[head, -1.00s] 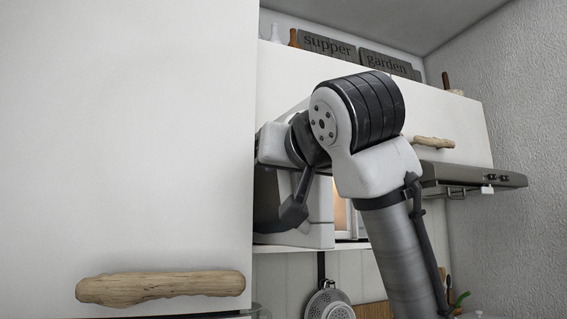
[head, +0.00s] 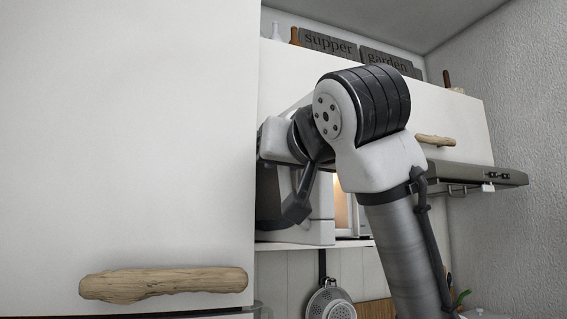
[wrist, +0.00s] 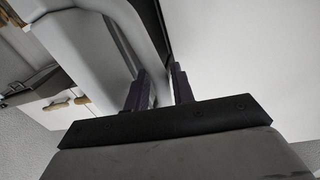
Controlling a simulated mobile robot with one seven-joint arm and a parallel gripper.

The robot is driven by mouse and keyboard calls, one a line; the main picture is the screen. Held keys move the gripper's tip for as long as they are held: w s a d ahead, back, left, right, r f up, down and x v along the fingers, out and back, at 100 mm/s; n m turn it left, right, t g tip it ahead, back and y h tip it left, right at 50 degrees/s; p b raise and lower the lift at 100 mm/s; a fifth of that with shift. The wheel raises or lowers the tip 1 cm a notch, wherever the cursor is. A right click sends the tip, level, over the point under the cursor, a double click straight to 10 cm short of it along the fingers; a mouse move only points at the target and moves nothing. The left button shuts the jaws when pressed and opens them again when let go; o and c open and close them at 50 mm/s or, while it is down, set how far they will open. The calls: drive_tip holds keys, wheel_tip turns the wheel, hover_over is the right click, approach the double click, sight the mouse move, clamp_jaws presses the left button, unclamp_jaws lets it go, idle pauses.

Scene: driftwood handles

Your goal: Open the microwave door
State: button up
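The microwave (head: 321,212) stands on a shelf, largely hidden behind my arm and the big white cabinet front. Its door appears ajar, with a warm lit interior (head: 341,203) showing beside a white panel. My gripper is mostly hidden in the head view. In the wrist view, the dark fingers of my gripper (wrist: 160,88) are a small gap apart. A rounded grey bar (wrist: 142,38), apparently the microwave door handle, runs down between them, and they appear closed around it. The exact contact is hard to see.
A large white cabinet front (head: 130,140) with a driftwood handle (head: 163,284) fills the left, close to my arm. A range hood (head: 470,176) is at right, below an upper cabinet with another driftwood handle (head: 436,140). A strainer (head: 330,303) hangs below the shelf.

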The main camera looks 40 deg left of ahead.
drive_tip(key=b+v, duration=0.4)
drive_tip(key=v, duration=0.9)
